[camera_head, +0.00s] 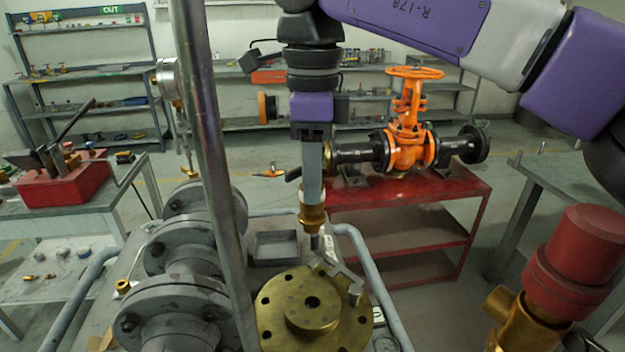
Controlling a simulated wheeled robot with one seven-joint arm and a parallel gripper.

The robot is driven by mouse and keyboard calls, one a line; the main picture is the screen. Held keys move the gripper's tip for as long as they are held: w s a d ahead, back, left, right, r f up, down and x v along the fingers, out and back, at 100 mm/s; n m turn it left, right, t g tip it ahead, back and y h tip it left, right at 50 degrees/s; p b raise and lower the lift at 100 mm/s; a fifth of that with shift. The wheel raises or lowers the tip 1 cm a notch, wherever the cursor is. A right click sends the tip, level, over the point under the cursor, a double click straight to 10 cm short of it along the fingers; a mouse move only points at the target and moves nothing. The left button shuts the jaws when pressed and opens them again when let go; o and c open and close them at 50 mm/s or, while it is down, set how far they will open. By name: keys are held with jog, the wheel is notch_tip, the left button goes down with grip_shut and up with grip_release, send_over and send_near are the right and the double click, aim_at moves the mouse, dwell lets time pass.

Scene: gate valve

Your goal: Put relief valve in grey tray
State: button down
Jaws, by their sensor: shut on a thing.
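My gripper (313,188) points straight down near the middle of the view, its long grey jaws seen edge-on. It is shut on the relief valve (313,215), a small brass body with a thinner grey stem at its lower end. The valve hangs upright, behind the round brass flange in the picture. The grey tray (275,259) is a small open square box on the bench, to the left of and below the valve. The tray looks empty, and the valve is apart from it. The jaws hide the valve's upper part.
A grey metal post (207,170) stands left of the tray, with flanged grey pipe (183,300) beyond. The brass flange (312,308) and a grey wrench-like part (340,275) lie in front. A large red-capped brass valve (575,260) stands at right. An orange gate valve (408,145) stands behind.

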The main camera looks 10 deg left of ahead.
jog(key=shift+r+p, duration=1.95)
jog(key=shift+p, duration=0.05)
jog(key=shift+r, duration=0.1)
